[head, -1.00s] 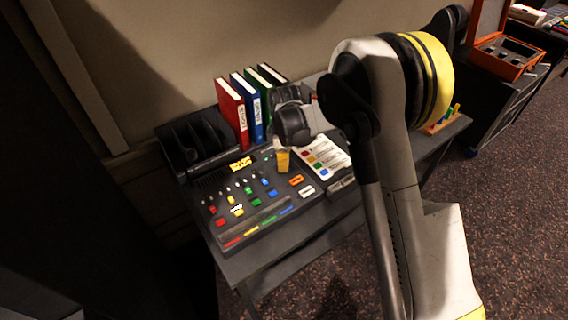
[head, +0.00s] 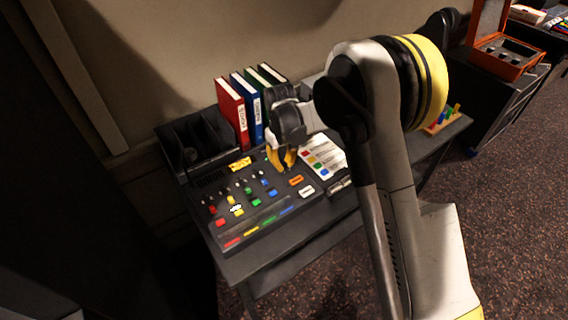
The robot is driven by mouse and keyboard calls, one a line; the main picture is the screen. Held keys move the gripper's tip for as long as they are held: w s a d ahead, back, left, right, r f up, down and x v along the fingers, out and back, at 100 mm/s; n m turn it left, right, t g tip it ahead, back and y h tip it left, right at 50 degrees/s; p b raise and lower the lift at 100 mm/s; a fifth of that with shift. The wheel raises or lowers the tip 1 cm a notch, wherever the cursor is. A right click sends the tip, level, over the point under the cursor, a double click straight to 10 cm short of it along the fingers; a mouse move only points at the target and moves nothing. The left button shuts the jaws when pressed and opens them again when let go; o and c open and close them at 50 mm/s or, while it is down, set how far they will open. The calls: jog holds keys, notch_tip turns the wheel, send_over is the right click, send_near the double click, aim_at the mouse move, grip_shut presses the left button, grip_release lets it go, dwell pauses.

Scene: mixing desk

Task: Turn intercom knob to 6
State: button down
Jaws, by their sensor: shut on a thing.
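The mixing desk (head: 262,222) is a dark sloped console on the table, with coloured buttons and small knobs. My gripper (head: 284,165) points down at the upper right part of the desk, left of the white card. Its two yellow fingers straddle a small spot on the panel, closed on what appears to be the intercom knob. The knob itself is hidden by the fingers, so its pointer and number cannot be read. An orange button (head: 296,180) and a white button (head: 306,190) lie just below the gripper.
Red (head: 231,113), blue and green binders stand behind the desk, close to my wrist. A black tray (head: 196,146) is at the back left. A white card with coloured squares (head: 326,157) lies to the right. An orange case (head: 500,55) sits on another table.

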jog(key=m, duration=0.5)
jog(key=shift+m, duration=0.3)
jog(key=m, duration=0.6)
jog(key=shift+g, duration=0.3)
jog(key=m, duration=0.6)
jog(key=shift+m, duration=0.3)
jog(key=m, duration=0.5)
jog(key=shift+m+y, duration=0.3)
jog(key=shift+m, duration=0.4)
jog(key=c, duration=1.3)
grip_release()
